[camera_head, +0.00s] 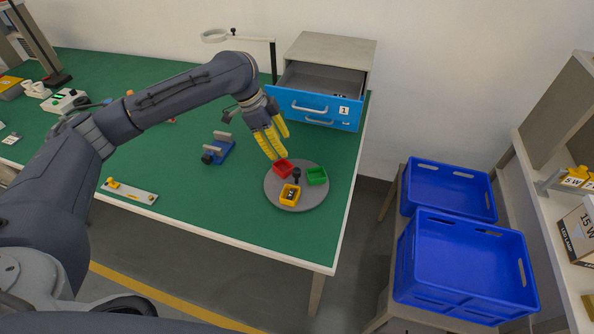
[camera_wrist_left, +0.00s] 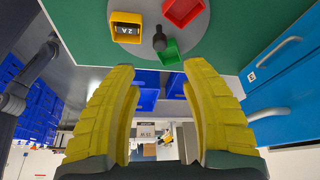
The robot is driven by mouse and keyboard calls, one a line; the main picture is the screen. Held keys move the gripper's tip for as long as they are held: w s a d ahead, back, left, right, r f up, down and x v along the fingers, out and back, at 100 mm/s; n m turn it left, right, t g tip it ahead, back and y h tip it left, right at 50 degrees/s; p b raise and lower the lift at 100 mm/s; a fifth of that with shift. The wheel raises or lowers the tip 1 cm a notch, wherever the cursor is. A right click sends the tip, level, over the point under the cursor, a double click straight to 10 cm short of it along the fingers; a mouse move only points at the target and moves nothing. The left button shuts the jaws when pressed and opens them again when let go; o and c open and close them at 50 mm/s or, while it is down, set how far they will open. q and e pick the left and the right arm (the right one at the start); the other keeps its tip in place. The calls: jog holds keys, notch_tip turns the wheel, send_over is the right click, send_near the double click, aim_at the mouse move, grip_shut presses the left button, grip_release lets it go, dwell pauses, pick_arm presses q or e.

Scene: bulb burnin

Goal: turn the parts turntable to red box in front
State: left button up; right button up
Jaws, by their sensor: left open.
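The parts turntable (camera_head: 317,197) is a grey disc near the right edge of the green table. It carries a red box (camera_head: 282,169) at the back left, a green box (camera_head: 317,177) at the right and a yellow box (camera_head: 290,196) with parts inside at the front. A dark knob (camera_head: 296,174) stands upright near its middle. My left gripper (camera_head: 280,143) is open and empty, above and behind the red box. In the left wrist view the red box (camera_wrist_left: 183,10), yellow box (camera_wrist_left: 126,30), green box (camera_wrist_left: 170,53) and knob (camera_wrist_left: 159,38) lie beyond the fingertips (camera_wrist_left: 160,72). My right gripper is out of view.
A drawer cabinet (camera_head: 318,106) with an open blue-fronted top drawer stands behind the turntable. A blue fixture (camera_head: 218,149) is to its left. Blue crates (camera_head: 465,265) stand right of the table, past a gap. The table in front of the turntable is clear.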

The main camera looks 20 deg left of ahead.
aim_at(296, 170)
pick_arm(q)
jog(key=x, duration=1.2)
jog(key=shift+w+d, duration=0.1)
jog(key=shift+d, duration=0.05)
grip_shut()
dwell(0.3)
